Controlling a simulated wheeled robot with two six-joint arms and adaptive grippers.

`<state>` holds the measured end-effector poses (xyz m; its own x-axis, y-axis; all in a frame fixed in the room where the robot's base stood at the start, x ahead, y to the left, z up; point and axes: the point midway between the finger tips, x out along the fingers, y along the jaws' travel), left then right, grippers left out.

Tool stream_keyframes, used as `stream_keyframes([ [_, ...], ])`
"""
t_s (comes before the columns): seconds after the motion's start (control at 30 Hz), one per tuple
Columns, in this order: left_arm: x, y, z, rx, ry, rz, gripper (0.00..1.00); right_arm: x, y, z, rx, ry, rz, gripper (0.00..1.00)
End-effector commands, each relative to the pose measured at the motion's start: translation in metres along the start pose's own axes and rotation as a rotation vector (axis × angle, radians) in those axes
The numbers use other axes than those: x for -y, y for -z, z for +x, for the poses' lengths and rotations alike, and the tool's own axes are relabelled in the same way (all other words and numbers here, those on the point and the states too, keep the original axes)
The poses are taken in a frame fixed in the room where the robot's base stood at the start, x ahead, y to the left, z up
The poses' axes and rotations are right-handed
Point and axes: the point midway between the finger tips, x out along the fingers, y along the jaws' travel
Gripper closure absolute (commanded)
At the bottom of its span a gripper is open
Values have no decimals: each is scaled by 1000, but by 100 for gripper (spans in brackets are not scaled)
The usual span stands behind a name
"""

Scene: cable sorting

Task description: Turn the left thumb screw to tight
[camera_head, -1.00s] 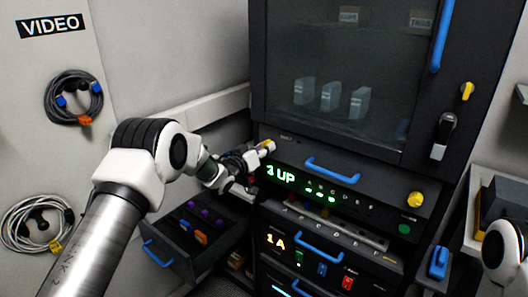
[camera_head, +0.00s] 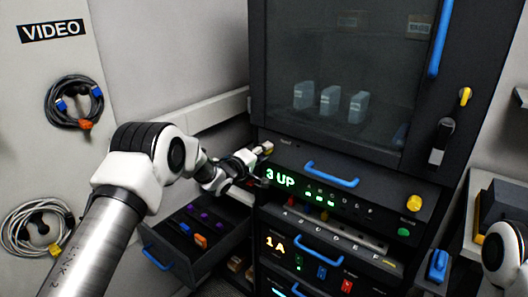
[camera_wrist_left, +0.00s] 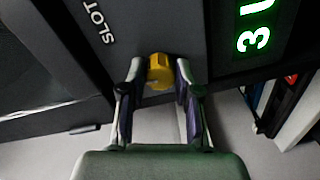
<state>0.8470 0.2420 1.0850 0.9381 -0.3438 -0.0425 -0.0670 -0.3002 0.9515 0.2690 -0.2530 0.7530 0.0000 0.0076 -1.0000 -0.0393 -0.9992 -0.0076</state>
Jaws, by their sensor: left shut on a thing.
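The left thumb screw (camera_wrist_left: 160,72) is a yellow ridged knob at the left end of the dark panel marked "3 UP" (camera_head: 317,186). In the wrist view it sits between the two fingers of my left gripper (camera_wrist_left: 159,78), which is shut on it. In the head view my left gripper (camera_head: 262,151) reaches the panel's left end, and its fingers hide much of the screw there. A matching yellow thumb screw (camera_head: 414,203) shows at the panel's right end. My right gripper is not in view.
A blue handle (camera_head: 332,174) crosses the panel's top. Below my left arm a drawer (camera_head: 165,238) with coloured connectors stands open. A glass-fronted cabinet door (camera_head: 340,60) is above. Coiled cables (camera_head: 74,98) hang on the left wall.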

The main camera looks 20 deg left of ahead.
Motion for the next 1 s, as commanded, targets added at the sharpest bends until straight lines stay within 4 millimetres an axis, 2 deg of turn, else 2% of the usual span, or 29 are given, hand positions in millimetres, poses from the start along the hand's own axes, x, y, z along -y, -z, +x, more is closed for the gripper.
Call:
stream_keyframes([
  [0.3,-2,2,0,0,-5,-114,100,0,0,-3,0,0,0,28],
  [0.77,-2,2,0,1,-5,-130,100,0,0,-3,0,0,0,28],
  [0.8,-2,2,0,1,-5,-130,65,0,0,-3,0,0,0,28],
  [0.87,-2,2,0,1,-5,-129,44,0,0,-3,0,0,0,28],
  [1.0,-1,2,0,3,-4,-129,43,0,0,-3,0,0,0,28],
])
